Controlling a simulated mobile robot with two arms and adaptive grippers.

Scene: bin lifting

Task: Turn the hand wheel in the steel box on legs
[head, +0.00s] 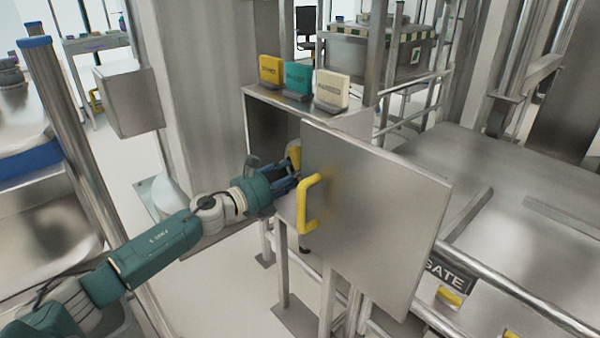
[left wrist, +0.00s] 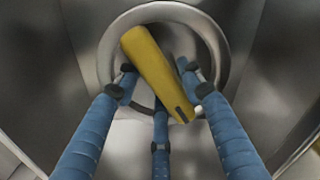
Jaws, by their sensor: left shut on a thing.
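The steel box on legs (head: 262,97) stands in the middle of the head view with its door (head: 385,215) swung open to the right. A yellow handle (head: 306,205) is on the door. The hand wheel (left wrist: 222,50) is inside the box, a round metal ring with a thick yellow grip (left wrist: 152,68) across it in the left wrist view. The yellow grip also shows in the head view (head: 295,155). My left gripper (left wrist: 162,82) reaches into the box, its blue fingers closed around the yellow grip. The door hides part of the wheel in the head view. My right gripper is not in view.
Yellow, teal and cream box-like items (head: 298,77) stand on top of the box. A steel table (head: 480,190) and rails lie to the right of the door. A steel column (head: 205,90) stands behind my left arm.

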